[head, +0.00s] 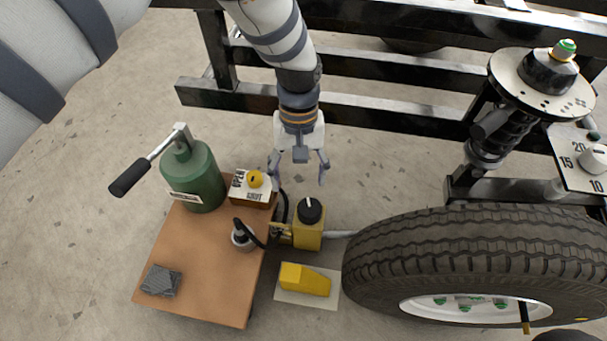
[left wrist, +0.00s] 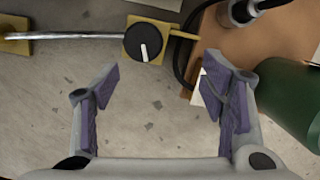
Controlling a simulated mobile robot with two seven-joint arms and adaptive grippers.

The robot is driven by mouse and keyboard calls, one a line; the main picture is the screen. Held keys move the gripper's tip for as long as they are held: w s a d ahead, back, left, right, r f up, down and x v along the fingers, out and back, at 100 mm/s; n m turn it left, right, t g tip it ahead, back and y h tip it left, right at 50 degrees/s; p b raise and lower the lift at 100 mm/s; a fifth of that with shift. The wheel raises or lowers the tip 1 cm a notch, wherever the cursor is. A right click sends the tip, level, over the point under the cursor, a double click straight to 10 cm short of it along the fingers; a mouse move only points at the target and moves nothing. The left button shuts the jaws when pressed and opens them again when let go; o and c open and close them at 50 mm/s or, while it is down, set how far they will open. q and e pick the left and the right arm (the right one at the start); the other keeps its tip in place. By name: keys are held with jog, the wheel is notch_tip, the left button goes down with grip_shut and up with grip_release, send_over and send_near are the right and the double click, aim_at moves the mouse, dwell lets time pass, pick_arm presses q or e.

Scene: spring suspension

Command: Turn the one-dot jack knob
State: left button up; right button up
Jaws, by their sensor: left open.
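A black round knob (head: 309,210) with a white pointer line sits on top of a yellow jack body (head: 308,238) on the floor, just right of the brown cart. The knob also shows at the top of the left wrist view (left wrist: 148,42), its pointer toward the bottom of that picture. I cannot make out a dot on it. My left gripper (head: 298,178) is open and empty. It points down, just beyond the knob in the head view and apart from it. The knob lies ahead of the open fingers (left wrist: 160,85) in the left wrist view. My right gripper is not in view.
The brown cart (head: 205,255) holds a green pump (head: 190,175), a box with a yellow knob (head: 255,180) and a grey block (head: 161,281). A yellow wedge (head: 305,280), a big tyre (head: 470,255) and a black frame (head: 350,110) surround the jack.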

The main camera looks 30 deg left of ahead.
aim_at(310, 208)
pick_arm(q)
notch_tip(310, 208, up, 3)
jog(key=s+d+m+t+y+p, duration=0.1)
jog(key=d+m+t+p, duration=0.15)
jog(key=m, duration=0.25)
jog(key=f+b, duration=0.2)
jog(key=f, duration=0.2)
jog(key=f+b, duration=0.2)
jog(key=f, duration=0.2)
jog(key=f+b, duration=0.2)
jog(key=f, duration=0.3)
jog(key=shift+s+d, duration=0.1)
jog(key=shift+d, duration=0.2)
jog(key=shift+r, duration=0.1)
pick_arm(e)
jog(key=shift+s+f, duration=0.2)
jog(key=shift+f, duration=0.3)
pick_arm(q)
jog(key=shift+c, duration=0.2)
jog(key=c, duration=1.1)
